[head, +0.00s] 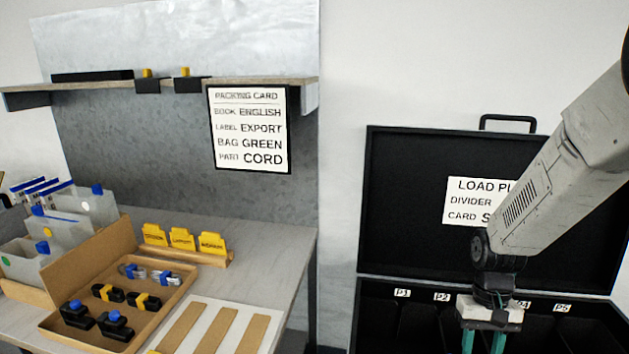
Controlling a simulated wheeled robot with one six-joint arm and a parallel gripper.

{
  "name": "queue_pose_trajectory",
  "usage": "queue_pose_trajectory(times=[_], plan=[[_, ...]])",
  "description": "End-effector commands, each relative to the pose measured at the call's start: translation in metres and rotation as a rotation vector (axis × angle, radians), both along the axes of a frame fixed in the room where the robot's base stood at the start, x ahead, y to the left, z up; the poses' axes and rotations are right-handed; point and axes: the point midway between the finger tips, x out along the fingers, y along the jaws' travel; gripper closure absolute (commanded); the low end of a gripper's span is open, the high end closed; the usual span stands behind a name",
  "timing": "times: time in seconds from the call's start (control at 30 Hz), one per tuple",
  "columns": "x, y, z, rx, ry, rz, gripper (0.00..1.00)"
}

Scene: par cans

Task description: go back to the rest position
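My gripper (483,340) hangs at the lower right in the head view, at the end of my grey arm, in front of the open black case (402,150). Its two green fingers point down and stand apart, with a dark gap between them. The fingertips are cut off by the bottom edge of the picture. I see nothing held in the visible part of the gap.
A workbench (270,243) at the left bears a cardboard tray (125,342) with several small parts, yellow cards (182,240) and grey bags (70,230). A packing card (249,130) hangs below a shelf (240,82). The case has slots labelled P1 to P5.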

Motion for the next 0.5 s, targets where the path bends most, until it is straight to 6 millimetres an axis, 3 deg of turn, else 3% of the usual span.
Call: queue_pose_trajectory(times=[0.03,0.2,0.5], plan=[[-0.009,0.006,0.023,-0.003,-0.011,0.010,0.58],[-0.046,0.022,0.083,-0.007,-0.031,0.038,0.58],[-0.116,0.047,0.161,-0.021,-0.127,0.091,0.58]])
